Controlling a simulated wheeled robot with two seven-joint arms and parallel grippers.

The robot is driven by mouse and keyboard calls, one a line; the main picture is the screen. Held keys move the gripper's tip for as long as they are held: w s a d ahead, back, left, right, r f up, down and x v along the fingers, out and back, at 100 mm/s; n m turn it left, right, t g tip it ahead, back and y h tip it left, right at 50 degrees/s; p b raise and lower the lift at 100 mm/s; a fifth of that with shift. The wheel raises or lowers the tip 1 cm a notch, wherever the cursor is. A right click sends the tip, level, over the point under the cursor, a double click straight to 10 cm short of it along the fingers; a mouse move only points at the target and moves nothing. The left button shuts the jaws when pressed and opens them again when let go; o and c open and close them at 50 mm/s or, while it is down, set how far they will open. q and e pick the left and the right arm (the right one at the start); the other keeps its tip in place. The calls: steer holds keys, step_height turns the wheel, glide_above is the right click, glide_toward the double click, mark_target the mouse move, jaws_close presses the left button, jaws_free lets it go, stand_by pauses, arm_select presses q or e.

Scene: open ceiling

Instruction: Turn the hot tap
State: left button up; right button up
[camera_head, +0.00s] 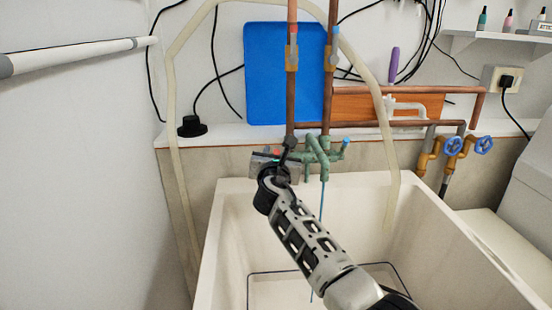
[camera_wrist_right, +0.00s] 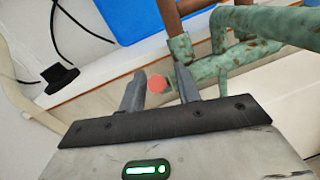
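The green, weathered tap assembly (camera_head: 322,152) is fixed at the back of the sink below two copper pipes. Its blue-ended handle (camera_head: 346,143) points right. The red, round end of the hot tap (camera_wrist_right: 157,82) shows in the right wrist view between my fingertips, with gaps on both sides. My right gripper (camera_head: 272,156) is at the left side of the tap assembly; it also shows in the right wrist view (camera_wrist_right: 158,86), open with its two fingers apart. In the head view my gripper and wrist hide most of the hot tap. My left gripper is not in view.
The deep white sink (camera_head: 232,205) lies below. Pale hoses (camera_head: 170,110) hang at both sides of the pipes. A blue board (camera_head: 265,75) stands behind. Two blue-handled valves (camera_head: 453,145) are at the right. A black plug-like object (camera_head: 191,127) sits on the ledge.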

steer(key=s+a+p, duration=0.2)
steer(key=s, duration=1.3)
steer(key=shift+s+r+p, duration=0.15)
steer(key=shift+s+p, duration=0.15)
steer(key=shift+s, duration=0.1)
